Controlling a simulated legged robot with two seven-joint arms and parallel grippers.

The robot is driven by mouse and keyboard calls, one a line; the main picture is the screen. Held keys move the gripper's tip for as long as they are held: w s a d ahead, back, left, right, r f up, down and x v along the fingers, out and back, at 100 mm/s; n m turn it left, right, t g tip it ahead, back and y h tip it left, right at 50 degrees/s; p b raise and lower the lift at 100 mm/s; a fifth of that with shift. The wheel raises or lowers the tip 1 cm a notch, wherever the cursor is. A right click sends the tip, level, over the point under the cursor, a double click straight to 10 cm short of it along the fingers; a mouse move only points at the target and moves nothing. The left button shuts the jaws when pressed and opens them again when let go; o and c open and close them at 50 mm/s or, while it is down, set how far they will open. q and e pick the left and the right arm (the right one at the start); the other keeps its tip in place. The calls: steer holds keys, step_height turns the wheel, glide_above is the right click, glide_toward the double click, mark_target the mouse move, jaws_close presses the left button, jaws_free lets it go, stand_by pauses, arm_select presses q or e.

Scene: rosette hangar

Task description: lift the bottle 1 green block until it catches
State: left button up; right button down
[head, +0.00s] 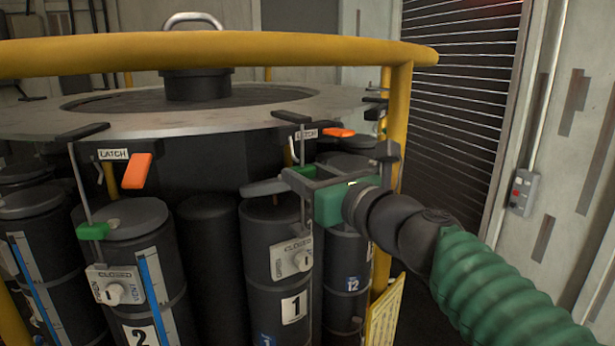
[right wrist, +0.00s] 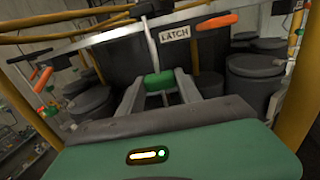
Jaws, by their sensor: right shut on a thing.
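Bottle 1 (head: 270,235) is a dark cylinder with a "1" label and a knob marked "CLOSED". Its green block (right wrist: 158,82) sits on a thin upright rod (right wrist: 150,40) in the right wrist view. My right gripper (right wrist: 158,96) is shut on this block, one grey finger on each side. An orange latch handle (head: 340,132) is at the rim above, beside a "LATCH" label (right wrist: 174,32). My left gripper is not in view.
Bottle 2 (head: 145,270) stands to the left with its own green block (head: 92,231) and an orange handle (head: 136,170). A yellow rail (head: 200,50) and post (head: 399,110) enclose the grey ring plate (head: 180,123). Another bottle, labelled 12 (head: 352,284), stands close on the right.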

steer(key=shift+r+p, duration=1.55)
steer(key=shift+r, duration=0.45)
steer(key=shift+f, duration=0.2)
steer(key=c, duration=0.8)
jaws_free()
steer(key=shift+c, duration=0.2)
steer(key=shift+f, duration=0.1)
steer(key=b, duration=0.2)
glide_toward(303, 154)
steer(key=shift+s+d, duration=0.1)
steer(key=shift+s, duration=0.05)
